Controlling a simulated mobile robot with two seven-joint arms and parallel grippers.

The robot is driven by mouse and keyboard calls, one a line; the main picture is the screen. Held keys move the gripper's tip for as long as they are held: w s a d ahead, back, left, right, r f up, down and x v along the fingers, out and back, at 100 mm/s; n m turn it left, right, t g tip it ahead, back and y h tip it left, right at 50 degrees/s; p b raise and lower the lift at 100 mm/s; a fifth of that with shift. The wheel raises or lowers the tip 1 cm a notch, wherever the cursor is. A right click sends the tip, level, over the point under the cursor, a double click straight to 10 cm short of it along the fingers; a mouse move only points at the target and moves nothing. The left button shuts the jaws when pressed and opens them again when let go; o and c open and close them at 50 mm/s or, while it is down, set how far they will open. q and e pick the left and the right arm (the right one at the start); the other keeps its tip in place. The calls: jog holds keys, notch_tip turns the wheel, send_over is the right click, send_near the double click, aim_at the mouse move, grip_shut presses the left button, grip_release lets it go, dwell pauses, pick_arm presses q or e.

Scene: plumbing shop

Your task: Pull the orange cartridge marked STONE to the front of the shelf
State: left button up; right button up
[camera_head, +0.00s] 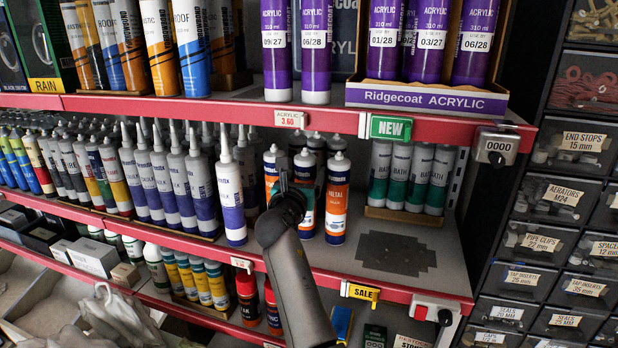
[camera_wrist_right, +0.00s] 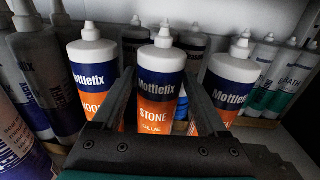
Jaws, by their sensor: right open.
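The orange cartridge marked STONE (camera_wrist_right: 160,92) stands upright in the middle of the right wrist view, with a dark blue band and white cap. In the head view it appears as the middle orange cartridge (camera_head: 307,213), partly hidden by my right gripper (camera_head: 291,188). In the wrist view my open right gripper (camera_wrist_right: 160,102) has one finger on each side of STONE; contact cannot be told. A similar orange cartridge (camera_wrist_right: 92,75) stands to the left, and another (camera_wrist_right: 230,88) to the right, which reads METAL in the head view (camera_head: 337,205). My left gripper is not in view.
White and purple cartridges (camera_head: 230,195) stand close on the left. Green BATH cartridges (camera_head: 418,180) stand at the back right. A dark mat (camera_head: 396,250) lies on clear shelf to the right. The upper shelf's red edge (camera_head: 250,108) runs above my gripper.

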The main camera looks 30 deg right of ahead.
jog(key=shift+w+d, duration=0.15)
jog(key=shift+w, duration=0.05)
jog(key=shift+r, duration=0.1)
grip_shut()
dwell(0.5)
